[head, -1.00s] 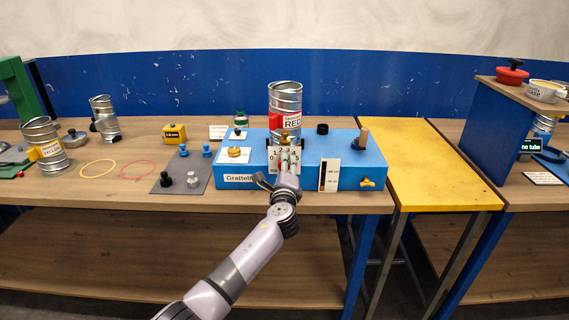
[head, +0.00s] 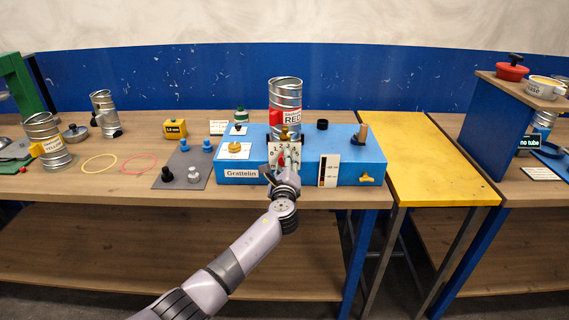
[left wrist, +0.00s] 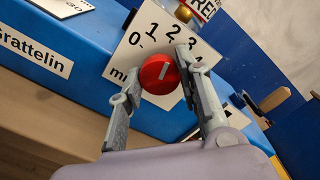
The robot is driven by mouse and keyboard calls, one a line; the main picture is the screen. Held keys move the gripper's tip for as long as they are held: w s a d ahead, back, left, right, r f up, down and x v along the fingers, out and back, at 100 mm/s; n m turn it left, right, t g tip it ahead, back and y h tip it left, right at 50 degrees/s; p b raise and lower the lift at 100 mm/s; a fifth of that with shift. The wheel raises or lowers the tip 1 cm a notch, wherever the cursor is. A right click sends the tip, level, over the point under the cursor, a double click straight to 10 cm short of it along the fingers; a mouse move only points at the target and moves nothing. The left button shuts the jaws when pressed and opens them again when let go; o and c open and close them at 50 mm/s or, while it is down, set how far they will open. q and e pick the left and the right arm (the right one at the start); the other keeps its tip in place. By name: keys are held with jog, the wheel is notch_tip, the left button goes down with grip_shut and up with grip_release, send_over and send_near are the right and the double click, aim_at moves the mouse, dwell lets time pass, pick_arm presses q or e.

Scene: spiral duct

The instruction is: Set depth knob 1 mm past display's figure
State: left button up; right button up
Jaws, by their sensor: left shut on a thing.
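The red depth knob (left wrist: 159,74) sits on a white dial plate (left wrist: 131,62) numbered from 0 up, on the front of a blue machine (head: 240,172). Its white pointer line tilts up and right in the left wrist view, seemingly between 2 and 3, nearer 2. My left gripper (left wrist: 158,71) is shut on the knob, one finger on each side; it also shows in the head view (head: 281,172). A yellow display box (head: 175,129) stands on the bench left of the machine; its small figure is too small to read surely. My right gripper is not in view.
A metal duct with a red label (head: 286,92) stands on the machine. A black-and-white gauge card (head: 329,171) is right of the dial. A grey mat (head: 182,170) with several small knobs lies left. A yellow table (head: 440,165) adjoins at right.

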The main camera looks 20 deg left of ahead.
pick_arm(q)
jog(key=o, duration=1.2)
jog(key=v, duration=1.2)
jog(key=shift+f, duration=0.1)
